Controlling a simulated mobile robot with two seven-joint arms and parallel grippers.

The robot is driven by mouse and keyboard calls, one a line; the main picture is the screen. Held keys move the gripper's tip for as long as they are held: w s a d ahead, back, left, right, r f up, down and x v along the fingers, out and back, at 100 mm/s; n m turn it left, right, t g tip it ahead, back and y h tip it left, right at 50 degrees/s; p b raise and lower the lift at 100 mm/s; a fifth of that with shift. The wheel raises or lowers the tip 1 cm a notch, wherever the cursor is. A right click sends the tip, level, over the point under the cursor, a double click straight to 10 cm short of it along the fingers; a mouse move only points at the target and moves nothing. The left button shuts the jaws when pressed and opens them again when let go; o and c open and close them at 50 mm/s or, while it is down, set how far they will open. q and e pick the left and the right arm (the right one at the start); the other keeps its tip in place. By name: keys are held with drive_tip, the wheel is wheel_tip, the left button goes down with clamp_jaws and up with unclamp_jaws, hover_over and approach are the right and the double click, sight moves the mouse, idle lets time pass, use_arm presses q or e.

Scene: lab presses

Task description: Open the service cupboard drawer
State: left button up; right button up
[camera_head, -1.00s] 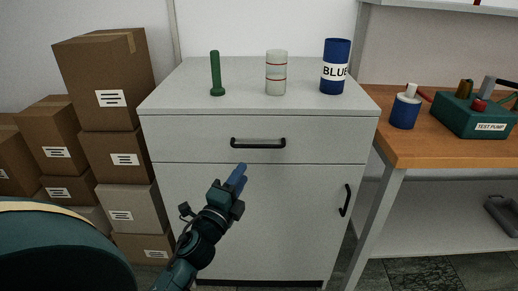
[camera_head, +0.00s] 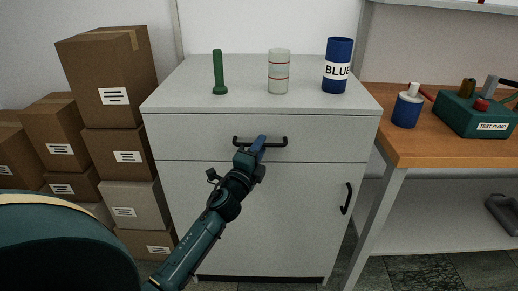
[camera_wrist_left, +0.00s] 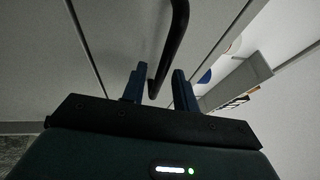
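The service cupboard (camera_head: 265,215) is a pale grey cabinet. Its top drawer (camera_head: 190,135) is shut and has a black bar handle (camera_head: 275,141). My left gripper (camera_head: 259,141) is at the handle, left of its right end in the head view. In the left wrist view, the handle bar (camera_wrist_left: 176,32) passes between the two blue fingers of my left gripper (camera_wrist_left: 160,84). The fingers are apart, with a gap on the right side of the bar; I cannot tell if the left finger touches it. My right gripper is not in view.
A lower door has a vertical handle (camera_head: 346,198). Cardboard boxes (camera_head: 110,80) are stacked left; a wooden bench (camera_head: 440,150) stands right.

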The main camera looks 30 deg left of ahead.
use_arm(q)
clamp_jaws()
drive_tip(key=shift+d, duration=0.1)
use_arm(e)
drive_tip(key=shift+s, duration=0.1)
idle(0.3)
